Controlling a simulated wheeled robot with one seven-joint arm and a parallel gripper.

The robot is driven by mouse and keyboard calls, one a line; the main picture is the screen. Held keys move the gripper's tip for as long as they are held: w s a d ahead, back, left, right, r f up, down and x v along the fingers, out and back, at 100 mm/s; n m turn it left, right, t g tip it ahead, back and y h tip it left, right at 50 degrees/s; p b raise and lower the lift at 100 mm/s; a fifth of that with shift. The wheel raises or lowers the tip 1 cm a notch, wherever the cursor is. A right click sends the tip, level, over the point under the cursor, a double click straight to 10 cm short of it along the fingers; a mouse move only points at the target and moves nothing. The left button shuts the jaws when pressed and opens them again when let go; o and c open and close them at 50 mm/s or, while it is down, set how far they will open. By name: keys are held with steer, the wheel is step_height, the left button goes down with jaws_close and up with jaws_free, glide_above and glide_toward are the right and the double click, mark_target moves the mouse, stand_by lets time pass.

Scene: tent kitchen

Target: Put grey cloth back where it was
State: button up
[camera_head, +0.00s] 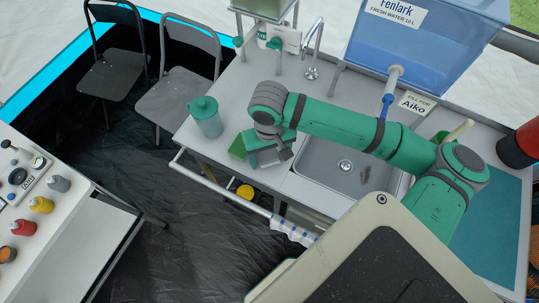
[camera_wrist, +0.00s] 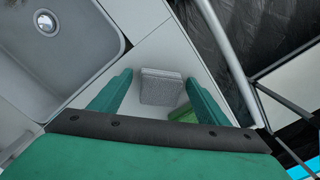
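A small folded grey cloth (camera_wrist: 161,87) lies on the pale counter in the wrist view, beside the sink. My gripper (camera_wrist: 158,77) is open over it, one green finger on each side with a gap to the cloth. In the head view my gripper (camera_head: 270,157) points down at the counter left of the sink and largely hides the cloth. A green sponge-like block (camera_wrist: 184,114) lies close to the cloth, partly behind the right finger. The green block also shows in the head view (camera_head: 238,147).
The sink (camera_head: 345,165) is right of my gripper. A teal-lidded jar (camera_head: 206,117) stands to the left. A rail (camera_head: 222,190) runs along the counter's front edge, with a checked cloth (camera_head: 293,230) hanging on it. A blue water tank (camera_head: 418,45) stands behind.

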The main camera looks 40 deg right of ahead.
mark_target(270, 157)
steer(key=shift+w, duration=0.15)
steer(key=shift+d+r, duration=0.1)
steer(key=shift+r, duration=0.35)
step_height(270, 157, up, 12)
steer(key=shift+f, duration=0.25)
stand_by(0.5)
